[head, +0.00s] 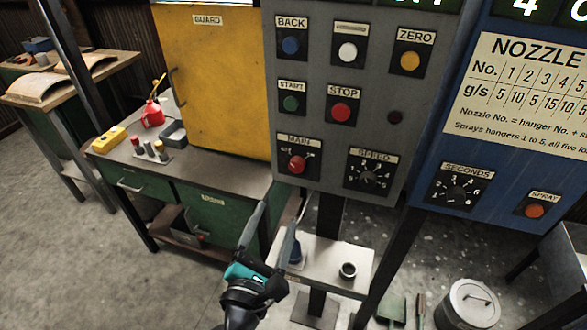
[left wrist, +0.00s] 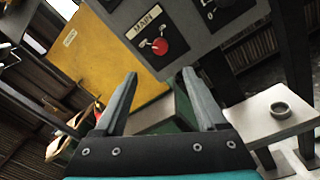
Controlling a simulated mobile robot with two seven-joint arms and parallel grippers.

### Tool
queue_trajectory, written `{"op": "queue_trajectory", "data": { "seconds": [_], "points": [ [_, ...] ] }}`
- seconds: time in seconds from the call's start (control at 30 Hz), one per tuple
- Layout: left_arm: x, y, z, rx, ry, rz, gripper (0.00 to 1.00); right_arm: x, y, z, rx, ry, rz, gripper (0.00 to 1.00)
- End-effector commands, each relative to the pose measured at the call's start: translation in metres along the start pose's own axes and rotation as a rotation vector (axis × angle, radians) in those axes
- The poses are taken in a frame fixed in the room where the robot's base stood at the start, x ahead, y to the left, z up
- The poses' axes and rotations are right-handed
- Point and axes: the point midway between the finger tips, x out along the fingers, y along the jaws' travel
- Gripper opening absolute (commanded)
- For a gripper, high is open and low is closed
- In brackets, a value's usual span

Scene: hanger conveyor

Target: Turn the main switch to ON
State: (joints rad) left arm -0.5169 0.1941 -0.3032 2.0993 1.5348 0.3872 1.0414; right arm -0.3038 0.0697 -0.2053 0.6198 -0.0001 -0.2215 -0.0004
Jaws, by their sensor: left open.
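The main switch (head: 297,164) is a red knob under a MAIN label, low on the left of the grey control panel (head: 375,115). It also shows in the left wrist view (left wrist: 160,46), beyond my fingertips and a little above the gap between them. Which way the knob is set is too small to tell. My left gripper (head: 272,218) is open and empty, below and in front of the switch, apart from it. In the left wrist view its two fingers (left wrist: 160,78) point up toward the panel. My right gripper is not in view.
The SPEED dial (head: 369,178) sits right of the switch, with the STOP button (head: 341,112) above. The yellow guard (head: 212,80) stands left of the panel. A white shelf (head: 325,268) with a small cup (head: 348,271) is below. A green workbench (head: 215,200) stands left.

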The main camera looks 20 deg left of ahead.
Motion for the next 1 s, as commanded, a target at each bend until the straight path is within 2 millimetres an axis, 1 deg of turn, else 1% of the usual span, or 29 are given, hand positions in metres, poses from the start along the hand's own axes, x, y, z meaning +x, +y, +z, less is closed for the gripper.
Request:
{"op": "queue_trajectory", "data": {
  "seconds": [0.03, 0.27, 0.4, 0.7, 0.83, 1.0],
  "points": [
    [0.008, 0.001, 0.002, 0.002, -0.002, 0.002, 0.73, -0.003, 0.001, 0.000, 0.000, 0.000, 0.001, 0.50],
    [0.044, 0.002, 0.002, 0.004, -0.002, 0.003, 0.73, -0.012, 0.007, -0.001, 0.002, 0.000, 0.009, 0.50],
    [0.066, 0.002, 0.002, 0.005, -0.003, 0.002, 0.73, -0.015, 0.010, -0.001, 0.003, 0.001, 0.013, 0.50],
    [0.112, 0.001, 0.001, 0.006, -0.003, 0.001, 0.73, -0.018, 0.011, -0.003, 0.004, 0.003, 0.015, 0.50],
    [0.127, 0.000, 0.001, 0.006, -0.002, 0.000, 0.73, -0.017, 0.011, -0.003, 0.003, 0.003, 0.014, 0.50],
    [0.138, 0.000, 0.001, 0.006, -0.002, 0.000, 0.73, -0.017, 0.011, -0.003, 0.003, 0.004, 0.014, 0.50]
  ]
}}
